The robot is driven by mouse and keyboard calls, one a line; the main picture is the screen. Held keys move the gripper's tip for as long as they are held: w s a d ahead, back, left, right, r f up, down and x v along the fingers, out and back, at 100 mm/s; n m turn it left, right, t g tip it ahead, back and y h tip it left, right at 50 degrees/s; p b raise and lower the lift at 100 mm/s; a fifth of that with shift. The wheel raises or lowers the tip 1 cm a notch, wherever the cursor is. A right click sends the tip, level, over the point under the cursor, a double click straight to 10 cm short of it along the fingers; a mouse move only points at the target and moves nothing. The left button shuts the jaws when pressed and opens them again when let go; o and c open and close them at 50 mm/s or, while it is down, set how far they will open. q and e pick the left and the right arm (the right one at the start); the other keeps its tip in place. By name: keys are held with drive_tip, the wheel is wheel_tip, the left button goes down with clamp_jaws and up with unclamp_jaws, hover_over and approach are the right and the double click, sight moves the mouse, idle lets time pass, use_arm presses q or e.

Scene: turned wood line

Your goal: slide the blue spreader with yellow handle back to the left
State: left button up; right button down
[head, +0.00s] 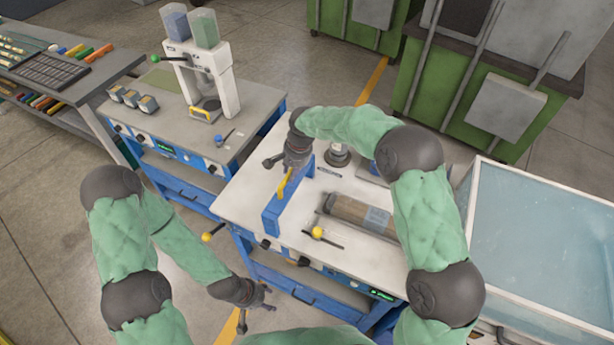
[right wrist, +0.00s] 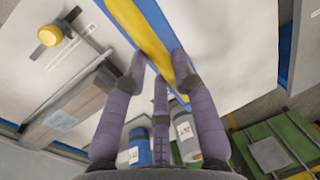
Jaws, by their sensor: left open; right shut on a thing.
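The blue spreader (head: 272,215) with its yellow handle (head: 284,186) lies across the left part of the white-topped bench (head: 240,190). It also shows in the right wrist view as a blue bar (right wrist: 160,22) with a yellow strip. My right gripper (head: 286,168) is shut on the spreader at its yellow handle; its fingers (right wrist: 158,72) stand on both sides of the strip. The finger contact is partly hidden in the head view. My left gripper (head: 262,298) is open and empty, low in front of the bench and apart from the spreader.
A brown wooden block (head: 350,209) and a yellow-knobbed tool (head: 318,233) lie right of the spreader. A round metal item (head: 338,155) stands behind. The bench top left of the spreader is clear. A glass-walled tank (head: 540,250) stands at right, a white press (head: 205,75) at back left.

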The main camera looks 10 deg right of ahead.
use_arm(q)
drive_tip(key=shift+w+a+r, duration=0.15)
drive_tip(key=shift+a+r, duration=0.05)
drive_tip(key=shift+r, duration=0.05)
use_arm(e)
drive_tip(key=w+a, duration=0.3)
drive_tip(key=a, duration=0.2)
drive_tip(key=shift+w, duration=0.15)
drive_tip(key=shift+a+r, duration=0.1)
drive_tip(key=shift+a, duration=0.05)
drive_tip(key=c, duration=1)
unclamp_jaws()
use_arm(q)
drive_tip(key=shift+w+a, duration=0.1)
drive_tip(key=shift+a, duration=0.05)
use_arm(e)
drive_tip(key=shift+w+a, duration=0.1)
drive_tip(key=shift+a, duration=0.05)
wheel_tip(320, 180, up, 12)
drive_tip(key=s+d, duration=0.1)
drive_tip(key=d, duration=0.1)
drive_tip(key=shift+s+f, duration=0.2)
